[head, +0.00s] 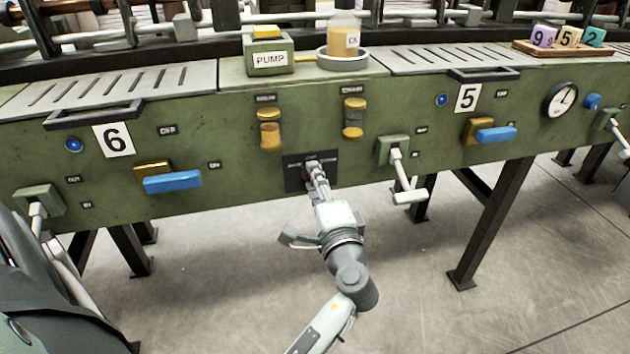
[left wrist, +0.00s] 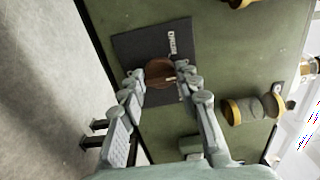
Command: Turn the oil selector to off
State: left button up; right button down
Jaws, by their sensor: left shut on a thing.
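The oil selector is a round brown knob (left wrist: 160,73) with a pale pointer mark, on a dark plate (head: 294,174) low in the middle of the green machine front. The plate also shows in the left wrist view (left wrist: 140,43), with a white word near one edge that looks like CHAIN. My left gripper (head: 316,170) reaches the plate from below and is shut on the knob, one finger on each side in the left wrist view (left wrist: 160,80). In the head view the gripper hides the knob and part of the labels. My right gripper is not in view.
Two amber sight glasses (head: 270,130) (head: 353,118) sit above the plate. A grey lever (head: 404,180) sticks out to its right. Blue handles (head: 172,181) (head: 496,134) flank it. A pump box (head: 268,52) and a jar (head: 343,38) stand on top. Table legs (head: 490,225) stand below.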

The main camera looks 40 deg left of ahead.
pick_arm(q)
jog(key=o, duration=1.1)
